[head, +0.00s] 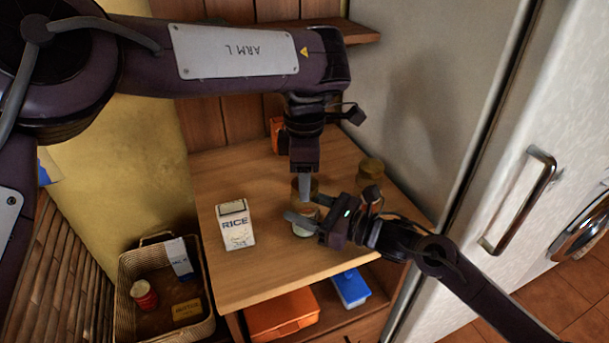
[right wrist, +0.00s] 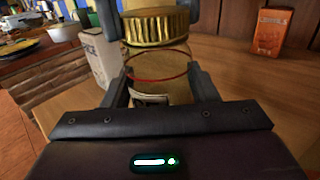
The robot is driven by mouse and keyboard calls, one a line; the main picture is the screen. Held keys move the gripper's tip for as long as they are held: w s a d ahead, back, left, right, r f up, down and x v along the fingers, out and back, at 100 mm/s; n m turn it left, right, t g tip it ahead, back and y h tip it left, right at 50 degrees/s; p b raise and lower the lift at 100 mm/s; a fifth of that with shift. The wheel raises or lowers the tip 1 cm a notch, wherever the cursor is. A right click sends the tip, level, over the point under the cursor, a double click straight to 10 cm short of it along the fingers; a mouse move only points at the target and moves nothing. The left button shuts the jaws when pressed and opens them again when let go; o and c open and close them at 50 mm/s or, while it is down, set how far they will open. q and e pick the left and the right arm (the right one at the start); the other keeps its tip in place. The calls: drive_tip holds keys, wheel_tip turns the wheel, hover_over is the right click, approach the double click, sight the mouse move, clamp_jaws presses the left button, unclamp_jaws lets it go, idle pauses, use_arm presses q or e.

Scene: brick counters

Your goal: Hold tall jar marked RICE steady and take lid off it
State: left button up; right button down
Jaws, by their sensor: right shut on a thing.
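The tall jar (head: 302,231) stands on the wooden counter, mostly covered by my right gripper in the head view. In the right wrist view its clear glass (right wrist: 160,85) shows a red ring round the rim and part of a label that I cannot read. My right gripper (right wrist: 165,88) is shut on the jar's sides. The ribbed gold lid (right wrist: 158,27) is above the rim, with a gap between them. My left gripper (head: 304,186) comes down from above, its fingers on either side of the lid, shut on it.
A white carton marked RICE (head: 235,226) stands left of the jar. Another gold-lidded jar (head: 370,170) is behind right. An orange box (right wrist: 270,32) is at the back. A basket (head: 125,300) is lower left; orange and blue containers (head: 350,288) sit below the counter.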

use_arm(q)
drive_tip(key=c, duration=0.5)
drive_tip(key=shift+o, duration=0.2)
drive_tip(key=n, duration=1.8)
drive_tip(key=shift+n, duration=0.4)
drive_tip(key=n, duration=0.4)
drive_tip(key=shift+r, duration=0.1)
drive_tip(key=n, duration=1.3)
drive_tip(key=shift+r, duration=0.15)
drive_tip(key=shift+r, duration=0.95)
